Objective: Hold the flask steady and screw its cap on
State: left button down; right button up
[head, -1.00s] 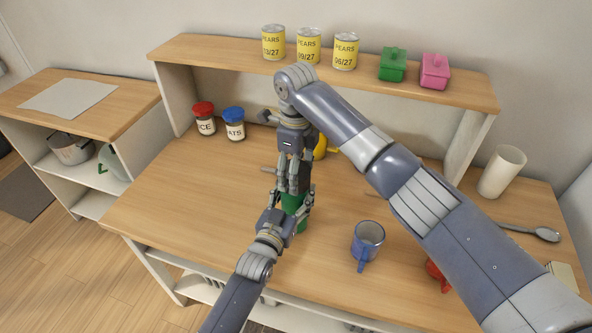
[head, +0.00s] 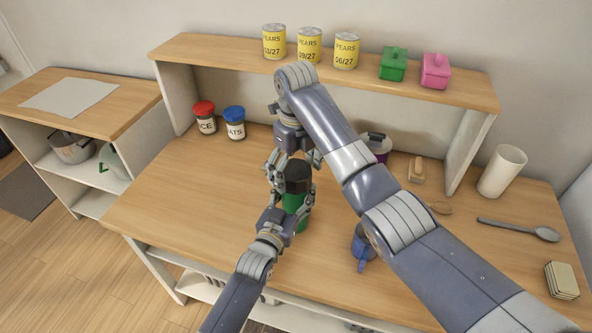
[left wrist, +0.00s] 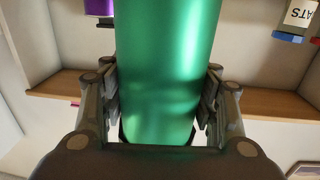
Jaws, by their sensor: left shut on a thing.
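The green flask (head: 301,221) stands upright on the table, with the black cap (head: 298,177) sitting on its top. I cannot tell how tightly the cap is screwed down. My left gripper (head: 292,206) is shut around the flask's body from the near side. In the left wrist view the green flask (left wrist: 167,65) fills the space between the fingers; its cap does not show there. My right gripper (head: 293,166) is above and just behind the cap, its fingers spread apart and holding nothing.
Two jars (head: 234,124) stand at back left. The table's left side is clear.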

jog(key=shift+d+r, duration=0.1)
jog(key=shift+r, duration=2.05)
